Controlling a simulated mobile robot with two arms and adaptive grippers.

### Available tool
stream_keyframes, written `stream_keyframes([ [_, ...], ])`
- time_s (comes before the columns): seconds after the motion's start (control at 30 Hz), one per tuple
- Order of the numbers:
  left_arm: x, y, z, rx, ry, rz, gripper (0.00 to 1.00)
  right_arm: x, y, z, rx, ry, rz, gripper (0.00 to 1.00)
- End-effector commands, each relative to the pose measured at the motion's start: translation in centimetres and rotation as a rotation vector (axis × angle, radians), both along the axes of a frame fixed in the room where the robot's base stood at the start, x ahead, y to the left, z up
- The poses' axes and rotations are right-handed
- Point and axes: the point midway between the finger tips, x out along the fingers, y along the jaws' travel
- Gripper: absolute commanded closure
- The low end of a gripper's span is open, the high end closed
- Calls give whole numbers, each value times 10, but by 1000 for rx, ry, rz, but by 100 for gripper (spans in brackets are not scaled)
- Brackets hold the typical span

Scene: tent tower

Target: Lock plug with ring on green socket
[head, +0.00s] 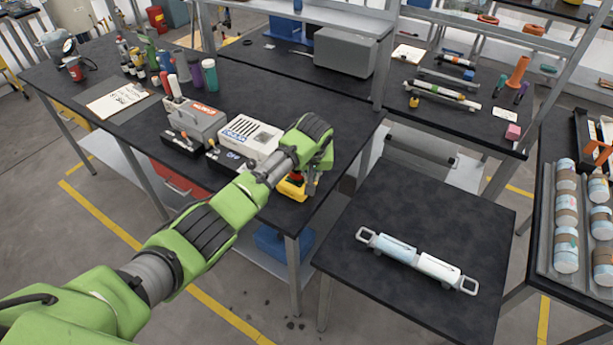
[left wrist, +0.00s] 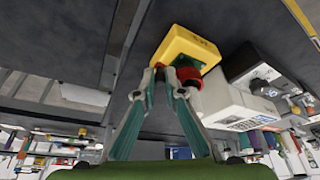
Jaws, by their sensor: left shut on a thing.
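The yellow block (head: 291,190) stands near the front right corner of the dark workbench. It also shows in the left wrist view (left wrist: 182,46), where a red ring-shaped part (left wrist: 189,76) sits against it. My left gripper (left wrist: 166,82) is at this block, with its two teal fingers closed around a small part that they largely hide. Dark green shows between the fingertips, beside the red part. I cannot tell whether the held part is the plug or how it meets the green socket. In the head view my wrist covers much of the block. My right gripper is not in view.
A white box with slots (head: 250,135) and a grey case (head: 196,118) stand left of my gripper. A lower dark table (head: 400,200) at right holds a white cylinder with end handles (head: 417,260).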

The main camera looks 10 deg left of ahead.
Motion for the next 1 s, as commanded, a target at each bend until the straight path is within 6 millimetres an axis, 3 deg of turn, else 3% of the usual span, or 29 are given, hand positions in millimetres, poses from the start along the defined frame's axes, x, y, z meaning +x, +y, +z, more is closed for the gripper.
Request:
stream_keyframes([
  [0.4,13,-8,0,0,-3,209,100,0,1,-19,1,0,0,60],
  [1.0,16,-8,2,-1,-4,245,100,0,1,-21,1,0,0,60],
])
